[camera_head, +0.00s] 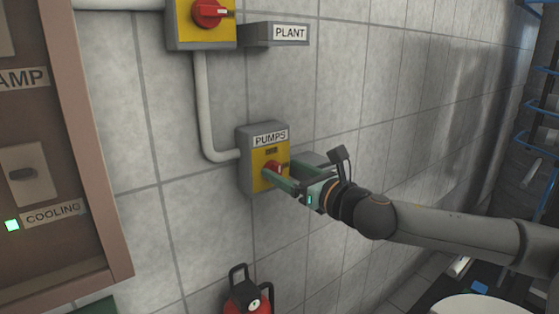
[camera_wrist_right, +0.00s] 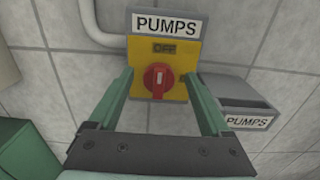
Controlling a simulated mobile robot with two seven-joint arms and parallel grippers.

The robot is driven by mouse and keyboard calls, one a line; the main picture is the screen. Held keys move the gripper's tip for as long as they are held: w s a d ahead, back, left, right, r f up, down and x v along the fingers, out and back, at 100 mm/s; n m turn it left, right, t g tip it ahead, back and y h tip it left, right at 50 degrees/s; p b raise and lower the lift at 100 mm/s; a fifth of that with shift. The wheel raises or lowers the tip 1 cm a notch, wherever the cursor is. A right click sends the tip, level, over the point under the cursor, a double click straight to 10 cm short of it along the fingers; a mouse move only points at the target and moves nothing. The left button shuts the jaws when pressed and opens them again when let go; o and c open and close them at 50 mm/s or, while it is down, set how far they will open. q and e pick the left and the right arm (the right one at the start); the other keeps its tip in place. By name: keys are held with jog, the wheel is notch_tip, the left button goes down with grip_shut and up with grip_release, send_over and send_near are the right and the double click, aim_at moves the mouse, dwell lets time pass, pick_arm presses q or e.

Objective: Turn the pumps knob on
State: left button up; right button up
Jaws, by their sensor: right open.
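The pumps knob (camera_head: 271,168) is a red rotary knob on a yellow plate of the grey box (camera_head: 247,143) labelled PUMPS on the tiled wall. My right gripper (camera_head: 279,174) comes in from the right, in front of the plate. In the wrist view its two green fingers (camera_wrist_right: 158,85) are open, one on each side of the knob and apart from it. My left gripper is not in view.
Another red knob (camera_head: 208,13) on a yellow plate is above, beside a PLANT label box (camera_head: 277,34). A brown-framed panel (camera_head: 92,130) with a green COOLING light is at left. A grey pipe (camera_head: 202,95) runs down to the pumps box. A red object (camera_head: 248,298) is below.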

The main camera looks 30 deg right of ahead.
aim_at(275, 167)
jog(key=shift+w+a, duration=0.1)
jog(key=shift+w, duration=1.15)
grip_shut()
